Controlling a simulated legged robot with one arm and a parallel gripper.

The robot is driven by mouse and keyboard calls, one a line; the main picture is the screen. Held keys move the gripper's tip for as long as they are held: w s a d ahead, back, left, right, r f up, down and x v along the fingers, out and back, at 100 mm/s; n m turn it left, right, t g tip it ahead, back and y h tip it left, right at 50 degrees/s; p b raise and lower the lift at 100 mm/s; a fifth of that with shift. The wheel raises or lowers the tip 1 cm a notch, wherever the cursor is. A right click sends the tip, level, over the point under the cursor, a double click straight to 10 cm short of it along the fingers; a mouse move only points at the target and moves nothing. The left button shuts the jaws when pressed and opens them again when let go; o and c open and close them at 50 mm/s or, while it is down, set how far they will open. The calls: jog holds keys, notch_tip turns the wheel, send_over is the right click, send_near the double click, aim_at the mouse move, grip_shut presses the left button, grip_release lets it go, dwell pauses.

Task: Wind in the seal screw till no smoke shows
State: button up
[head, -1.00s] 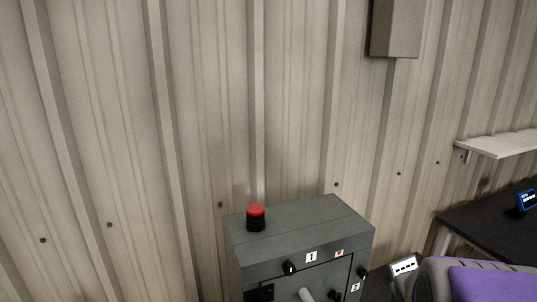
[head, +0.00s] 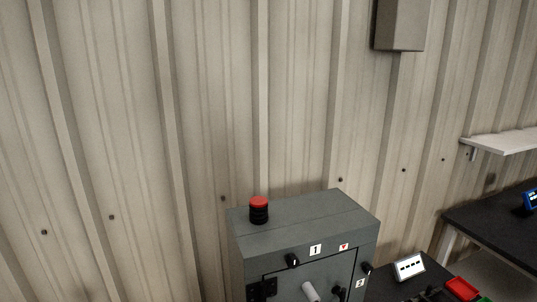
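A grey metal enclosure (head: 300,214) stands against the wall at bottom centre, its lower part cut off by the frame. Its front has a black knob (head: 292,260) beside a label "1" and another black knob (head: 366,268) at the right edge above a label "2". A pale cylindrical handle (head: 310,291) sticks out of the front door. I cannot tell which fitting is the seal screw. I see no smoke around the visible part of the enclosure. My gripper is out of view.
A red-topped black button or beacon (head: 258,209) stands on the enclosure. A white box (head: 409,267) and a red item (head: 462,288) lie right of it. A dark bench (head: 500,222) with a blue device (head: 531,201), a shelf (head: 503,144) and a wall box (head: 399,25) are further right.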

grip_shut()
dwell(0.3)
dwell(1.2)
